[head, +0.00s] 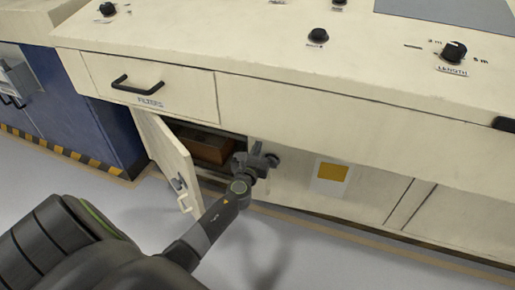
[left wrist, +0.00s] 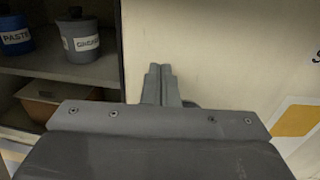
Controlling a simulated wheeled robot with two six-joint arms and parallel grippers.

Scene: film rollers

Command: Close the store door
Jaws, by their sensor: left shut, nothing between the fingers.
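The store door (head: 163,152) is cream and stands open in the head view. It is swung out to the left of a dark opening under the drawer, with its latch (head: 179,184) on the face towards me. My left gripper (head: 273,160) is shut and empty, in front of the cream panel just right of the opening and apart from the door. In the left wrist view its closed fingers (left wrist: 160,82) point at that panel. The door cannot be made out there. My right gripper is not in view.
A brown box (head: 205,148) lies inside the opening. A jar marked PASTE (left wrist: 14,36) and a grey lidded jar (left wrist: 83,38) stand on the shelf (left wrist: 75,68) above it. A drawer marked FILTERS (head: 150,88) is shut above. A blue cabinet (head: 75,110) stands left.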

